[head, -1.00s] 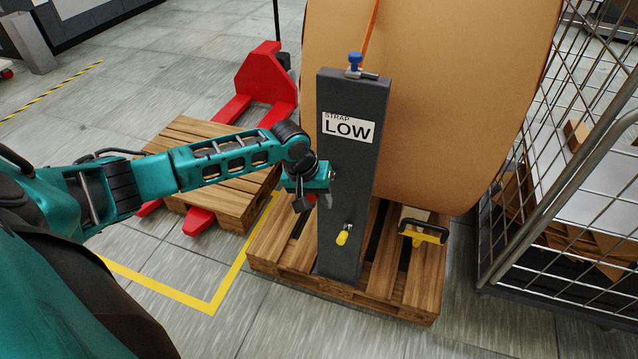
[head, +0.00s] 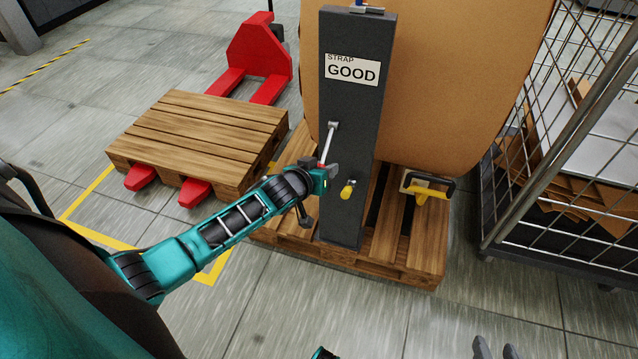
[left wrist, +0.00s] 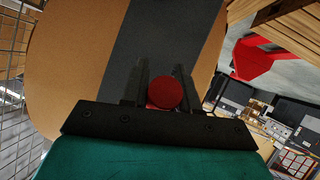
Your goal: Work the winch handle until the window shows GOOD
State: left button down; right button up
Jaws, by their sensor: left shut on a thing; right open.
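The dark grey winch post (head: 350,155) stands upright on a wooden pallet, and its window (head: 352,70) reads STRAP GOOD. The silver winch handle (head: 328,143) hangs down from its pivot on the post's face, its lower end at my left gripper (head: 329,171). In the left wrist view, my left gripper (left wrist: 162,88) is shut on the handle's round red knob (left wrist: 163,93), which sits between the fingers.
A yellow lever (head: 347,190) sticks out low on the post. A large brown roll (head: 455,90) stands behind it. A yellow-and-black tool (head: 428,187) lies on the pallet. A wire cage (head: 500,170) is at right; a red pallet jack (head: 258,58) is at left.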

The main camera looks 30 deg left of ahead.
pick_arm(q)
jog(key=shift+w+a+f+t+b, duration=0.2)
jog(key=shift+w+f+t+b, duration=0.6)
jog(key=shift+b, duration=0.85)
pick_arm(e)
jog(key=shift+d+f, duration=0.1)
jog(key=shift+f, duration=2.2)
pick_arm(q)
jog(key=shift+s+r, duration=0.15)
jog(key=shift+r, duration=0.05)
jog(key=c, duration=0.9)
grip_release()
jog(key=shift+f, duration=0.1)
jog(key=shift+c, duration=0.2)
jog(key=shift+s, duration=0.1)
pick_arm(e)
jog(key=shift+r, duration=0.1)
pick_arm(q)
jog(key=p+v, duration=0.4)
jog(key=v, duration=0.8)
jog(key=shift+s, duration=0.4)
pick_arm(e)
jog(key=shift+r, duration=2)
pick_arm(q)
jog(key=shift+d, duration=0.1)
